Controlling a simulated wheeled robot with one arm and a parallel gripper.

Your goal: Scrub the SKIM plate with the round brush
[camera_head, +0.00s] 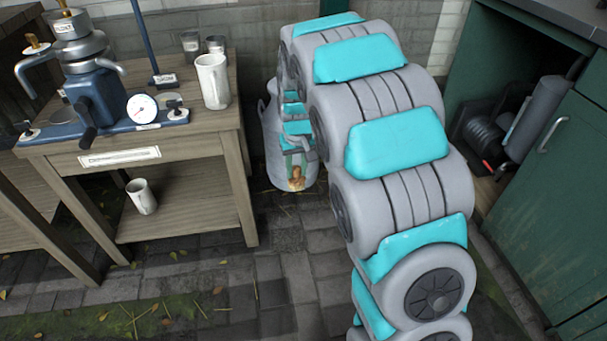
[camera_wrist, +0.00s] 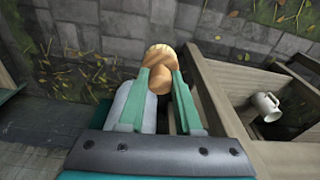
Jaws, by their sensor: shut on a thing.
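In the head view the brush (camera_head: 296,178) hangs below my gripper (camera_head: 296,163), in front of a grey metal can (camera_head: 270,150). The brush is above the floor, to the right of the wooden table. A white plate (camera_head: 120,157) is fixed to the table's front, and a smaller one (camera_head: 148,127) is on the blue base of the separator.
The wooden table (camera_head: 190,145) carries the separator (camera_head: 90,85), a gauge (camera_head: 142,108) and a white jug (camera_head: 212,82). A white mug (camera_head: 141,196) stands on its lower shelf. A green cabinet (camera_head: 550,190) stands at right. The paved floor before the table is clear.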

